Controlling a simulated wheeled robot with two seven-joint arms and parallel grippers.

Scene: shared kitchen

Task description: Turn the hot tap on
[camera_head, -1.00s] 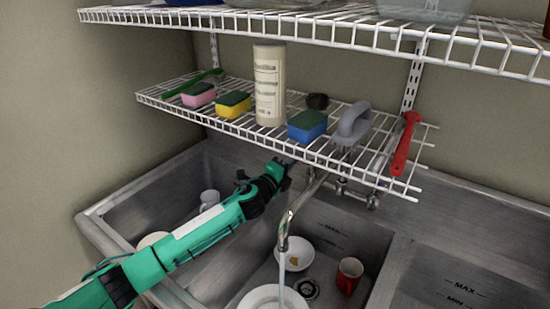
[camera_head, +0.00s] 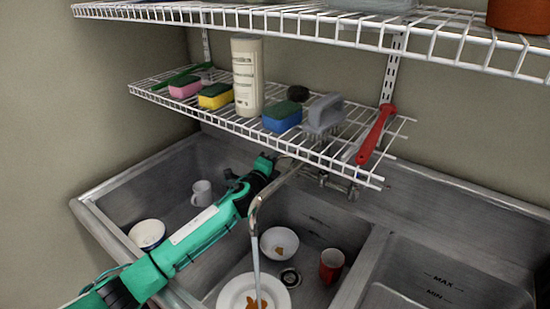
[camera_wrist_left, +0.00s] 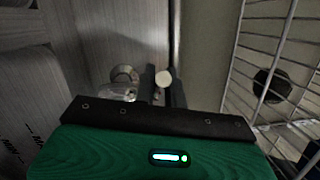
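The metal tap spout (camera_head: 254,205) arches over the middle sink basin. A stream of water (camera_head: 257,265) runs from it onto a white plate (camera_head: 232,291). My left gripper (camera_head: 264,163) is behind the spout, under the front of the wire shelf, close to the wall. In the left wrist view, its two dark fingers (camera_wrist_left: 162,90) stand apart with a gap between them. A round pale knob (camera_wrist_left: 163,78) shows in line with that gap; I cannot tell whether the fingers touch it. Another round metal fitting (camera_wrist_left: 124,76) is to their left. My right gripper is out of view.
The wire shelf (camera_head: 215,118) holds sponges, a bottle (camera_head: 247,78), a grey brush (camera_head: 325,115) and a red-handled tool (camera_head: 375,135) just above my gripper. A bowl (camera_head: 279,244) and red mug (camera_head: 331,265) are in the middle basin. A white mug (camera_head: 202,193) is in the left basin.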

